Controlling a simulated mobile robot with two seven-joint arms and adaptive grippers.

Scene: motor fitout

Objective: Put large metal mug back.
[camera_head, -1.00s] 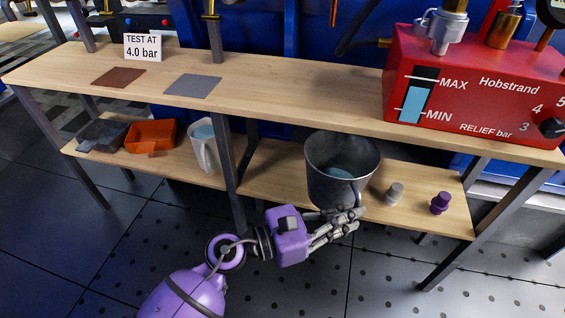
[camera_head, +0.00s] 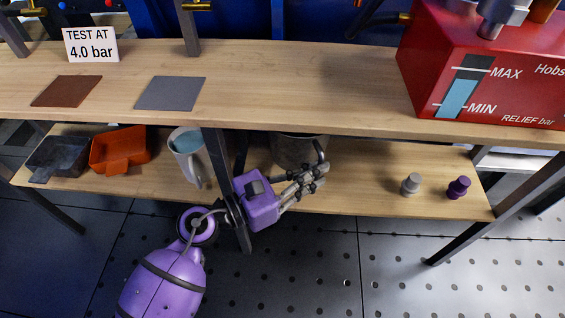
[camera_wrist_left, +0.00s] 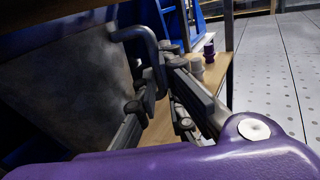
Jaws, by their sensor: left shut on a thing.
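The large metal mug (camera_head: 292,152) is a dark grey metal vessel at the lower shelf, right of the middle leg. Its upper part is hidden under the tabletop edge. My left gripper (camera_head: 312,182) is purple with grey fingers and is shut on the mug's handle (camera_head: 320,152), at the mug's front right. In the left wrist view the mug's dark wall (camera_wrist_left: 75,85) fills the left side, and the bent handle (camera_wrist_left: 150,50) runs down between the fingers (camera_wrist_left: 160,105). Whether the mug's base touches the shelf cannot be told. My right gripper is not in view.
On the lower shelf (camera_head: 375,195) stand a grey knob (camera_head: 411,184) and a purple knob (camera_head: 459,187) to the right. A pale jug (camera_head: 190,155), an orange tray (camera_head: 118,150) and a dark tray (camera_head: 58,157) are left. The table leg (camera_head: 222,170) is close to my gripper.

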